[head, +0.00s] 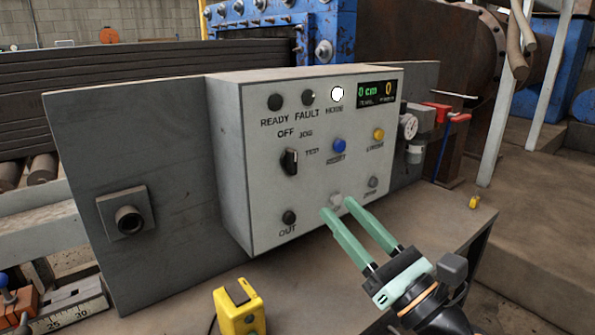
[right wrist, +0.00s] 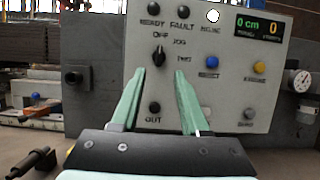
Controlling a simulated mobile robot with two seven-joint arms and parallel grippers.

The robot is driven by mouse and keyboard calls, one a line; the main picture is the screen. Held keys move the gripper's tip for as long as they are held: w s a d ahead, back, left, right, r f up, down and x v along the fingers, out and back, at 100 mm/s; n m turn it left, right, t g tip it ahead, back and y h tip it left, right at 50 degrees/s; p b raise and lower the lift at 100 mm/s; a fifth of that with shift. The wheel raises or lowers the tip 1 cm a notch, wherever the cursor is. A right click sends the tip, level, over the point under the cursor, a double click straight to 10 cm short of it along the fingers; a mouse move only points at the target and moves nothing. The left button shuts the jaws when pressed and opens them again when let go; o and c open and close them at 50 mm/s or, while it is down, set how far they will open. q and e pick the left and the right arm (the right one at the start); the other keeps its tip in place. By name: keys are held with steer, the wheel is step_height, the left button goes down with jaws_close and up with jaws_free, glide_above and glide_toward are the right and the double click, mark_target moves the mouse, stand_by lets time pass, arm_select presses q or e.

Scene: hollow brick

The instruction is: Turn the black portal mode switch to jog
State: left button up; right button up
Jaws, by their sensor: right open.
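The black portal mode switch (head: 289,161) is a small knob on the left part of a grey control box (head: 262,210). OFF, JOG and a third label, hard to read, lie around its upper and right side. The knob stands about upright, seemingly towards OFF; it also shows in the right wrist view (right wrist: 159,58). My right gripper (head: 338,207) has green fingers, spread and empty, in front of the box's lower middle, below and right of the switch in the head view. In the right wrist view the fingertips (right wrist: 160,75) lie just below the knob. My left gripper is not in view.
A blue button (head: 339,146), a yellow button (head: 378,134), a lit white lamp (head: 337,94) and a dark OUT button (head: 289,217) share the panel. A yellow device (head: 240,310) stands on the bench in front. A gauge (head: 408,127) and red-handled valve are at right.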

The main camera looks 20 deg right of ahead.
mark_target(296, 159)
steer(key=p+x, duration=0.1)
steer(key=x, duration=0.9)
steer(key=shift+w+a+r, duration=0.1)
steer(key=shift+w, duration=0.25)
steer(key=shift+w+a+r, duration=0.15)
steer(key=shift+w+a, duration=0.05)
steer(key=shift+w, duration=0.3)
steer(key=shift+c, duration=0.3)
jaws_close()
